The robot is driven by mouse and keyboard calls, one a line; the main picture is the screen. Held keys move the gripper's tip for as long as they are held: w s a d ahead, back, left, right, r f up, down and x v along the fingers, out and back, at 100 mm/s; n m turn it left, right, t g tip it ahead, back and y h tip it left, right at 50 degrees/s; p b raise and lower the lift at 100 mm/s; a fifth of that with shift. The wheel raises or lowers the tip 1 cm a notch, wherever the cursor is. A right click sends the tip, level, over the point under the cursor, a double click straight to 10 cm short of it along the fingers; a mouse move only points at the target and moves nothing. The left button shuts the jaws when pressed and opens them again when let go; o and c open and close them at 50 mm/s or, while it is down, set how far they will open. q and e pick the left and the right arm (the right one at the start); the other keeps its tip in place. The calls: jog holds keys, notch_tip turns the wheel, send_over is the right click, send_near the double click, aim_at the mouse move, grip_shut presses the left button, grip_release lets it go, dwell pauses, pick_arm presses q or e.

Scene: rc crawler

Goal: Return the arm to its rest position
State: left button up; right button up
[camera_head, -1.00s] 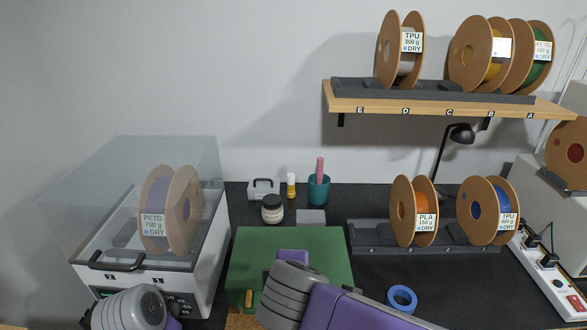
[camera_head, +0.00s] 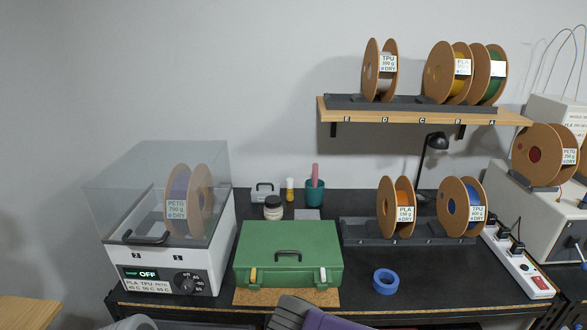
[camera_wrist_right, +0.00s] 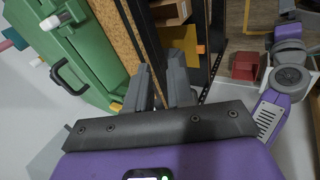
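My right gripper (camera_wrist_right: 160,88) shows in the right wrist view, with its two grey fingers apart and nothing between them. It hangs in front of the table's edge, close to the green case (camera_wrist_right: 75,50) and apart from it. A grey link of my left arm (camera_head: 133,323) shows at the bottom left. My left gripper is not in view.
The closed green case (camera_head: 288,240) stands on a cork mat (camera_head: 287,297) at the table's front. The dryer (camera_head: 168,265) with a spool inside stands left. Blue tape (camera_head: 386,281) and a power strip (camera_head: 519,262) lie right. Spools stand on the shelf (camera_head: 420,112) and rack.

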jog(key=s+d+f+m+g+y, duration=0.1)
jog(key=f+m+g, duration=0.15)
jog(key=f, duration=0.55)
jog(key=s+d+f+m+g+y+p, duration=0.1)
jog(key=s+d+f+m, duration=0.15)
jog(key=f, duration=0.45)
jog(key=s+f+m+g, duration=0.1)
jog(key=f+m+g, duration=0.15)
jog(key=f, duration=0.55)
jog(key=s+d+f+m, duration=0.3)
jog(key=s+f+m, duration=0.2)
jog(key=f+m, duration=0.1)
jog(key=s+d+f+m+y+p, duration=0.1)
jog(key=s+d+f+m, duration=0.3)
jog(key=f, duration=0.4)
jog(key=shift+s+m+y, duration=0.3)
jog(key=shift+s+m, duration=0.45)
jog(key=shift+m, duration=0.2)
